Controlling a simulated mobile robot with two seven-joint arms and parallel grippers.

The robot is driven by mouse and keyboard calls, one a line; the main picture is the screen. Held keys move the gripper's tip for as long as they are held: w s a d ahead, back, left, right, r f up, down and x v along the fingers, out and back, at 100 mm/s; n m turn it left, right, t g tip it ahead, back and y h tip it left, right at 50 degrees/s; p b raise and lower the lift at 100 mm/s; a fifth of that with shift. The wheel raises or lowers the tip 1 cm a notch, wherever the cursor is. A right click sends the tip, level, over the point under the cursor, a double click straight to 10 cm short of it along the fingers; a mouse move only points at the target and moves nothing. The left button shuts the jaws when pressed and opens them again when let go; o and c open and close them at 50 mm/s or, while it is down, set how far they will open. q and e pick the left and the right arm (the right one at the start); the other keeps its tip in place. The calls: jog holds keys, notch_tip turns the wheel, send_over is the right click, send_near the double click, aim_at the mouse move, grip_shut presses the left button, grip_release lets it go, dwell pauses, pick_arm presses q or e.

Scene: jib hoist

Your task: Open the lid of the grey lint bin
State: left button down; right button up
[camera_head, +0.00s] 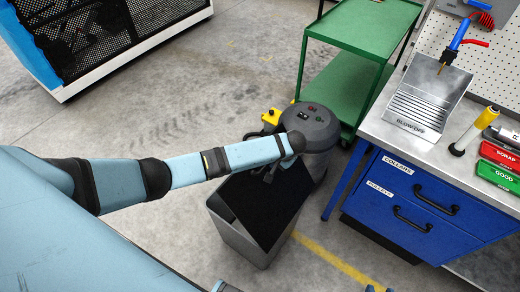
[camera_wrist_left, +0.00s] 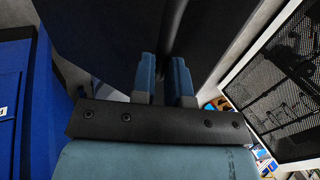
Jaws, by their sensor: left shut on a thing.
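The grey lint bin (camera_head: 250,244) stands on the floor in the middle of the head view. Its black lid (camera_head: 262,205) looks tilted, with a dark gap along the left rim. My left gripper (camera_head: 269,174) is at the lid's far side, shut on the lid's handle, a dark bar (camera_wrist_left: 176,32) between its blue fingers in the left wrist view. The lid's dark panel (camera_wrist_left: 100,40) fills the top of that view. My left forearm hides part of the bin's far side.
A dark round-topped machine (camera_head: 308,124) stands right behind the bin. A green cart (camera_head: 350,70) is beyond it. A blue drawer bench (camera_head: 425,205) stands to the right. A black mesh cage (camera_head: 95,35) is at the upper left. Floor left of the bin is clear.

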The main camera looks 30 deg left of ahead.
pick_arm(q)
jog(key=s+d+r+p, duration=0.1)
jog(key=d+p, duration=0.1)
jog(key=d, duration=0.5)
jog(key=s+d+p, duration=0.1)
jog(key=d, duration=0.6)
jog(key=shift+s+r+p, duration=0.3)
jog(key=shift+r+p, duration=0.05)
jog(key=shift+p, duration=0.05)
pick_arm(e)
jog(key=shift+d+r, duration=0.2)
jog(key=shift+r, duration=2.25)
pick_arm(q)
jog(key=c, duration=1.4)
grip_release()
jog(key=shift+o, duration=1.4)
jog(key=shift+w, duration=0.15)
jog(key=w+v, duration=0.1)
jog(key=v, duration=1.3)
jog(key=shift+s, duration=0.35)
pick_arm(e)
jog(key=shift+a+f, duration=0.15)
jog(key=shift+f, duration=0.1)
